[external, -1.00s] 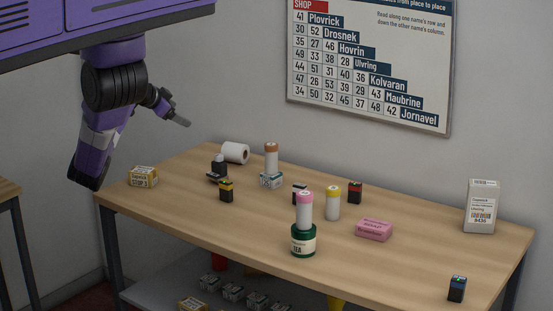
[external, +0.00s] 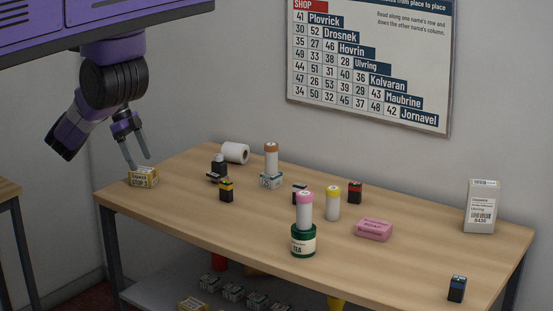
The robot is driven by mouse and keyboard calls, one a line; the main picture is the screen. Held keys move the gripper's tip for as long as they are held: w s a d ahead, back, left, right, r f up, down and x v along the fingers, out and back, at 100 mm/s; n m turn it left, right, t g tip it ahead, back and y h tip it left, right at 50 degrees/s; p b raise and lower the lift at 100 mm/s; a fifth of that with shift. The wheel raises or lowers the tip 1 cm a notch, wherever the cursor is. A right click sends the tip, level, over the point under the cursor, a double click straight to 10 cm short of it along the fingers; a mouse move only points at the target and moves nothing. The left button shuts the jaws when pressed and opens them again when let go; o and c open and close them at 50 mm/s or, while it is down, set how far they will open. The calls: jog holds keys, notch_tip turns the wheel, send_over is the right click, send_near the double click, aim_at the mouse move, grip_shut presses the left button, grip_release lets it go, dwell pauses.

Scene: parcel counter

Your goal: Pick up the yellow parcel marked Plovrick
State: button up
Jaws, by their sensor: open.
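A small yellow and white box (external: 143,178) lies at the left end of the wooden counter; its print is too small to read surely, and I cannot make out Plovrick on it. My gripper (external: 138,162) is open and points down, with its fingertips just above or behind this box; I cannot tell whether they touch it. No parcel readably marked Plovrick shows. A tall whitish parcel (external: 481,207) with a barcode label that seems to read Ulvring stands at the right end.
On the counter (external: 400,268) are a white paper roll (external: 235,153), a green tea tin (external: 303,246) with a pink-topped cylinder above it, a yellow-topped cylinder (external: 333,205), a pink box (external: 373,230) and several small dark bottles. The wall chart (external: 370,65) lists Plovrick as a place name.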

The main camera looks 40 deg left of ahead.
aim_at(142, 170)
jog(key=shift+a+p+x, duration=0.15)
jog(key=shift+p+x, duration=0.25)
jog(key=shift+x, duration=0.85)
jog(key=shift+a+p+x, duration=0.2)
jog(key=shift+p+x, duration=0.2)
jog(key=shift+x, duration=0.9)
jog(key=shift+s+f, duration=0.15)
jog(key=c, duration=1.5)
jog(key=shift+c, duration=0.5)
